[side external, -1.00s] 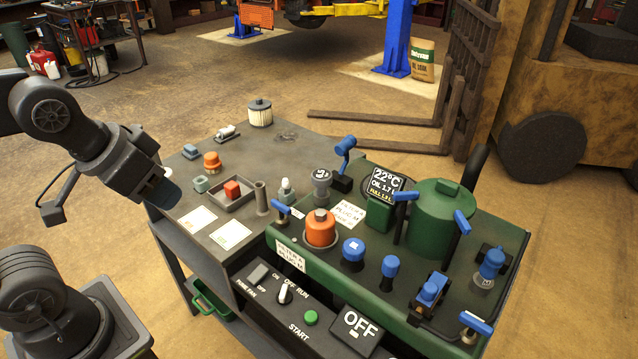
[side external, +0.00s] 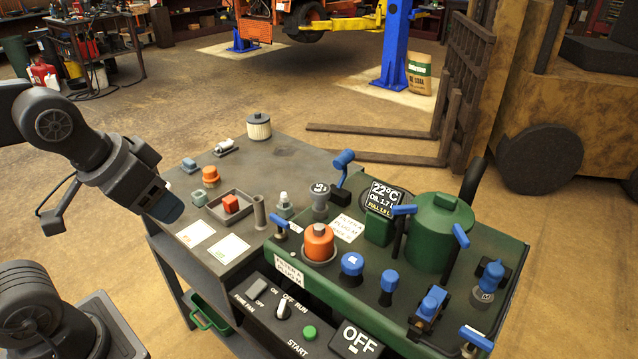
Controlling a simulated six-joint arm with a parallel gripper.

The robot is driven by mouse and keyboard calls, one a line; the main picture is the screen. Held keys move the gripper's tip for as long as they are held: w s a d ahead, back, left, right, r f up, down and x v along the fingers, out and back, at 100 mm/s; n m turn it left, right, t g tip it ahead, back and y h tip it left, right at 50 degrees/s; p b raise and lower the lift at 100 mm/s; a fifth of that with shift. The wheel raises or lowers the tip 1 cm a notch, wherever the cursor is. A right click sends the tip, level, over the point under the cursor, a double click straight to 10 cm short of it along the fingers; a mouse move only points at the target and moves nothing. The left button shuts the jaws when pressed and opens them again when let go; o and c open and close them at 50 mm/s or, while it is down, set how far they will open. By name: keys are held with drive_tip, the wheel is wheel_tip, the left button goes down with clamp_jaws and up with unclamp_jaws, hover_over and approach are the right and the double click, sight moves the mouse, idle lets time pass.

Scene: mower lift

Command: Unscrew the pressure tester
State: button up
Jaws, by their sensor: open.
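A small grey fitting with a round marked top (side external: 320,190) stands at the back left of the green bench unit (side external: 345,280); it may be the pressure tester, but no label confirms this. An orange capped cylinder (side external: 319,243) sits in front of it in a dark ring. My gripper (side external: 165,206) is at the left, over the left edge of the grey bench top, well away from both. A blue pad shows at its end. It is open, and nothing shows in it; its far finger is hidden.
Between gripper and green unit are paper cards (side external: 195,233), a tray with a red block (side external: 231,204) and an upright grey tube (side external: 259,212). Blue levers (side external: 343,160), blue knobs (side external: 352,264) and a green tank (side external: 440,230) crowd the unit.

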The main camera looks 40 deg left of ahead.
drive_tip(key=o, duration=0.5)
drive_tip(key=w+r+m, duration=0.1)
drive_tip(key=w, duration=0.2)
drive_tip(key=w+r+m+g, duration=0.1)
drive_tip(key=w+r, duration=0.1)
drive_tip(key=w, duration=0.1)
drive_tip(key=w+r+m, duration=0.1)
drive_tip(key=w+m, duration=0.1)
drive_tip(key=w, duration=0.2)
drive_tip(key=shift+w+a+r+g, duration=0.1)
drive_tip(key=shift+r+g, duration=0.1)
drive_tip(key=shift+g, duration=0.1)
drive_tip(key=shift+o, duration=0.2)
drive_tip(key=m+g, duration=0.4)
drive_tip(key=m, duration=0.7)
hover_over(319, 187)
wheel_tip(319, 187, down, 12)
wheel_tip(319, 187, down, 14)
drive_tip(key=shift+r, duration=0.1)
drive_tip(key=c, duration=1)
drive_tip(key=o, duration=1)
